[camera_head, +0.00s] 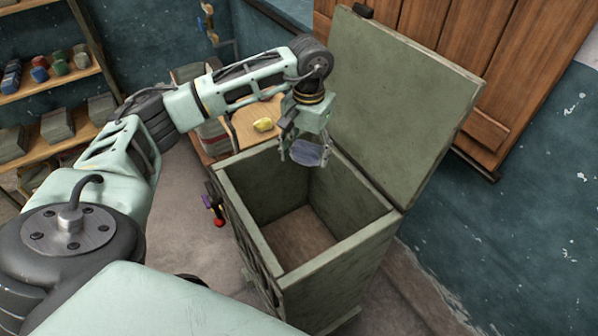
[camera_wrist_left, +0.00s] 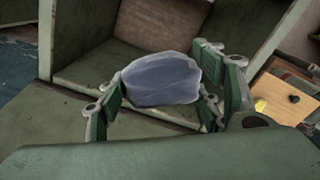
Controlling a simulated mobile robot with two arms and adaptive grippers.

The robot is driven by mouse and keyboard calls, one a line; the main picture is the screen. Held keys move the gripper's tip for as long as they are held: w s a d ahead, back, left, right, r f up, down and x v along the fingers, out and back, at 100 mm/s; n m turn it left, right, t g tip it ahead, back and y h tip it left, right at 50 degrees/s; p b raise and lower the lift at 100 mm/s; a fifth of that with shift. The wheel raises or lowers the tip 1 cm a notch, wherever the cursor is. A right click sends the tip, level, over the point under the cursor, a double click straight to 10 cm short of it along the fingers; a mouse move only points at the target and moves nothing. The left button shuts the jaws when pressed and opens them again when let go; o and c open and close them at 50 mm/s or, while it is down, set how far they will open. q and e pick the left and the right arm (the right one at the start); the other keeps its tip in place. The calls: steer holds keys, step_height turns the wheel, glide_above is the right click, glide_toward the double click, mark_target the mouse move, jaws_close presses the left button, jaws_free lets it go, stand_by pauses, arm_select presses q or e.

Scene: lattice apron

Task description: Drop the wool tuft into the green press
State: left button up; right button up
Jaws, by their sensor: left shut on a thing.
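The wool tuft (camera_head: 306,153) is a blue-grey lump between the fingers of my left gripper (camera_head: 304,146). The gripper is shut on it above the back part of the open green press. In the left wrist view the tuft (camera_wrist_left: 162,79) sits between the green finger pads of the left gripper (camera_wrist_left: 165,95). The green press (camera_head: 262,240) is a tall box with its lid (camera_head: 400,100) raised against the wall. Its inside looks empty, with a brown floor (camera_head: 299,237). My right gripper is not in view.
A small wooden table (camera_head: 250,122) with a yellow lump (camera_head: 263,125) stands behind the press at the left. Shelves (camera_head: 50,90) with several coloured items and grey blocks stand at the far left. A wooden shutter (camera_head: 480,60) is on the wall behind the lid.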

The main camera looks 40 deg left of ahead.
mark_target(305, 165)
arm_select(q)
steer(key=f, duration=0.1)
steer(key=s+f+b, duration=0.1)
steer(key=shift+f, duration=0.4)
steer(key=shift+w+f+b, duration=0.25)
steer(key=shift+f+b, duration=0.2)
steer(key=shift+f, duration=0.65)
steer(key=o, duration=0.6)
steer(key=shift+c, duration=0.2)
steer(key=o, duration=0.4)
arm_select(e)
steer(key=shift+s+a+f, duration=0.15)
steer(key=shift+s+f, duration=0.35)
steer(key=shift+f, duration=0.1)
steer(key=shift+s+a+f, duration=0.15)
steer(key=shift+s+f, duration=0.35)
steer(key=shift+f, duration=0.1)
